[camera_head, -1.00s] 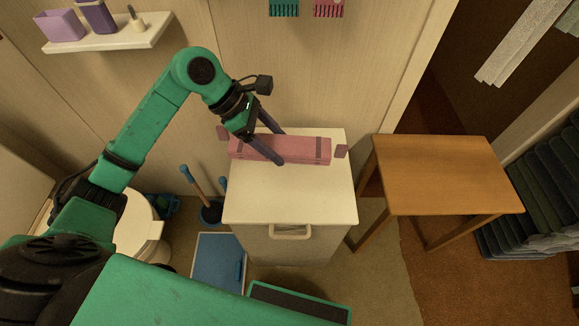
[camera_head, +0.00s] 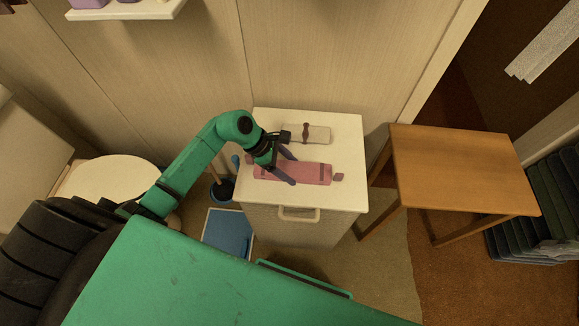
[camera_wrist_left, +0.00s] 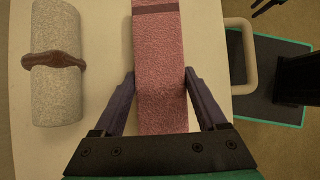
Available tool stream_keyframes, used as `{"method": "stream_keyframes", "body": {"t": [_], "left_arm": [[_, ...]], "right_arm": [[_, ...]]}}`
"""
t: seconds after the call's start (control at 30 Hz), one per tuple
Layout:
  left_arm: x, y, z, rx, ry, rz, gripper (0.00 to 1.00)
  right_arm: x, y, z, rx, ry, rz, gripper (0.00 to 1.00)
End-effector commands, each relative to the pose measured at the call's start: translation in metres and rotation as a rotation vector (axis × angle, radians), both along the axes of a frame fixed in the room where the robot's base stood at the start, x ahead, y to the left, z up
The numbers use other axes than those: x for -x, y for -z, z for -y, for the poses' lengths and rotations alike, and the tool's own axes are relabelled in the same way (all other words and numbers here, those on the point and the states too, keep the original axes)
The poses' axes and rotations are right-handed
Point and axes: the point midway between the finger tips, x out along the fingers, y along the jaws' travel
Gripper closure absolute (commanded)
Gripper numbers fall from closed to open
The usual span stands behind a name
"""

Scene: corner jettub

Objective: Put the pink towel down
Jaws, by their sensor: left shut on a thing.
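The pink towel (camera_head: 308,173) is a long folded bar with darker bands, at the front part of the white cabinet top (camera_head: 340,197). My left gripper (camera_head: 292,168) is shut on the towel near its left part. In the left wrist view the towel (camera_wrist_left: 160,70) runs between the two purple fingers of the gripper (camera_wrist_left: 160,90). The towel looks to be on or just above the top; I cannot tell which.
A rolled grey towel with a brown band (camera_head: 318,135) lies behind the pink towel. A wooden table (camera_head: 455,165) stands to the right. A toilet (camera_head: 110,178), a plunger (camera_head: 222,188) and a blue scale-like panel (camera_head: 228,230) are at the left. The cabinet top's right side is clear.

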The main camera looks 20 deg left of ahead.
Motion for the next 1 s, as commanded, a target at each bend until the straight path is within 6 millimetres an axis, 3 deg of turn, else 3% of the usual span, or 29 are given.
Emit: {"method": "stream_keyframes", "body": {"t": [0.17, 0.2, 0.27, 0.67, 1.0], "left_arm": [[0.0, 0.002, 0.0, 0.0, 0.001, 0.001, 0.7], [0.0, 0.001, 0.0, -0.001, 0.001, 0.0, 0.18], [0.0, 0.001, 0.0, 0.0, 0.001, 0.001, 0.0], [0.001, -0.011, -0.008, -0.004, 0.0, 0.003, 0.0], [0.014, -0.077, -0.053, -0.006, 0.002, 0.001, 0.0]], "right_arm": [[0.0, 0.002, 0.002, 0.003, 0.001, 0.001, 0.61], [0.0, 0.002, 0.002, 0.003, 0.001, 0.001, 0.61], [0.0, 0.001, 0.002, 0.003, 0.001, 0.001, 0.61], [-0.001, 0.0, 0.002, 0.003, 0.001, 0.001, 0.61], [-0.001, 0.007, 0.002, 0.003, 0.0, 0.001, 0.61]]}}
